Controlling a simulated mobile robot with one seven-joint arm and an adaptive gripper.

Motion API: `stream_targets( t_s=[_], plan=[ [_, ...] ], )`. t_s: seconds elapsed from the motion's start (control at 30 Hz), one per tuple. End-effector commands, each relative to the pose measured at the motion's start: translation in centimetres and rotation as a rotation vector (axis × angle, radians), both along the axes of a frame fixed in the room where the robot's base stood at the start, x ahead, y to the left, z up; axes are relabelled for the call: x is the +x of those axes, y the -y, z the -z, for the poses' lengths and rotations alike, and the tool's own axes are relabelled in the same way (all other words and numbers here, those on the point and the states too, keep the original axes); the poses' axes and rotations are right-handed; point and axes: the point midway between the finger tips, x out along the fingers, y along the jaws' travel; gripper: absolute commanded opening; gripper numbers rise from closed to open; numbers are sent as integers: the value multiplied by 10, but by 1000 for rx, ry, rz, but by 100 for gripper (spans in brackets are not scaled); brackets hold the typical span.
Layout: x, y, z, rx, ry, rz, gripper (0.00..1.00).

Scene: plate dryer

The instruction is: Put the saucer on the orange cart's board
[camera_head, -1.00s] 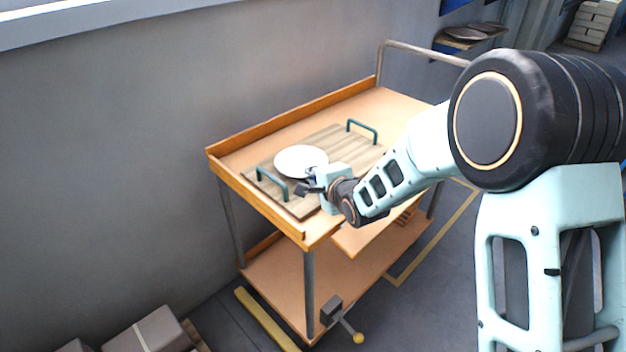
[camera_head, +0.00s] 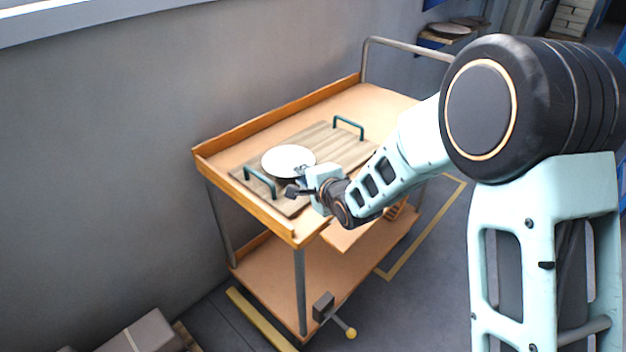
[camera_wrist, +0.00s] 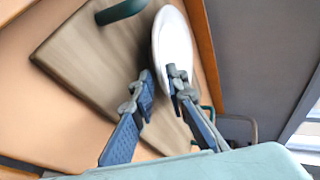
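The white saucer (camera_head: 288,160) lies over the wooden board (camera_head: 333,143) on the top of the orange cart (camera_head: 239,142). It looks roughly flat in the head view, with a dark shadow under its near edge. In the wrist view the saucer (camera_wrist: 172,42) appears as a narrow ellipse. My gripper (camera_head: 297,181) is at the saucer's near right edge. In the wrist view my gripper (camera_wrist: 160,78) has a gap between its fingers; the right finger overlaps the saucer's lower rim, and the left finger looks apart from it. Contact underneath is hidden.
The board has two green handles, one (camera_head: 260,178) close to the gripper and one (camera_head: 349,127) at the far side. The cart has a raised orange edge and a metal push bar (camera_head: 410,47). Bare cart top lies beyond the board.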

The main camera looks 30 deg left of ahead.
Motion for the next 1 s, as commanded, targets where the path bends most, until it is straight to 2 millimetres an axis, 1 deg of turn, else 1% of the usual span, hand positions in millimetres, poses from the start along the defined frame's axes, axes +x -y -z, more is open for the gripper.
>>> stream_targets(
  t_s=[0.03, 0.3, 0.5, 0.7, 1.0],
  plan=[
    [-5, 8, -7, 1, 1, 2, 14],
    [-36, 47, -32, 1, 2, 2, 14],
    [-52, 66, -43, 1, 2, 2, 14],
    [-58, 72, -45, 0, 1, 0, 14],
    [-58, 72, -45, 1, 1, 0, 14]
  ],
)
